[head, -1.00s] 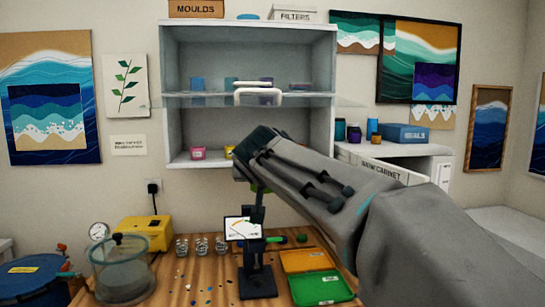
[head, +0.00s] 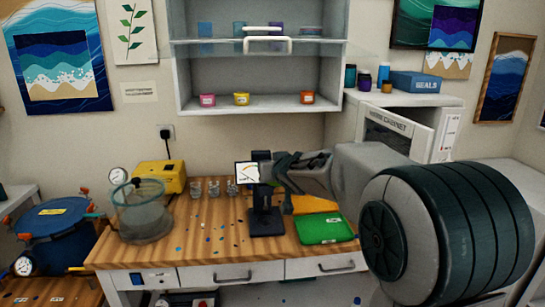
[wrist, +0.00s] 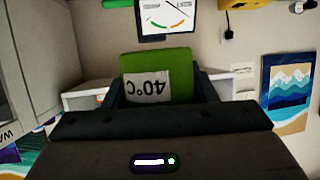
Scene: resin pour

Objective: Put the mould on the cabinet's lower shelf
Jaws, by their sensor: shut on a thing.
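The mould (wrist: 158,72) is a green block with a pale label reading 40°C, upside down in the wrist view. It sits between the dark fingers of my gripper (wrist: 157,95), which is shut on it. In the head view my gripper (head: 277,167) is in the air in front of the gauge stand, and the mould is mostly hidden there. The white warm cabinet (head: 388,122) stands to the right of my gripper, beyond my arm. A white panel with a paper label juts at its right side. Its shelves cannot be made out, as my arm covers its lower part.
The wooden bench (head: 195,243) carries a gauge stand (head: 266,222), a green tray (head: 325,229), small cups, a clear chamber (head: 143,212) and a yellow box (head: 160,177). An open wall shelf (head: 262,107) holds coloured pots. Jars and a blue box (head: 415,82) stand on the cabinet top.

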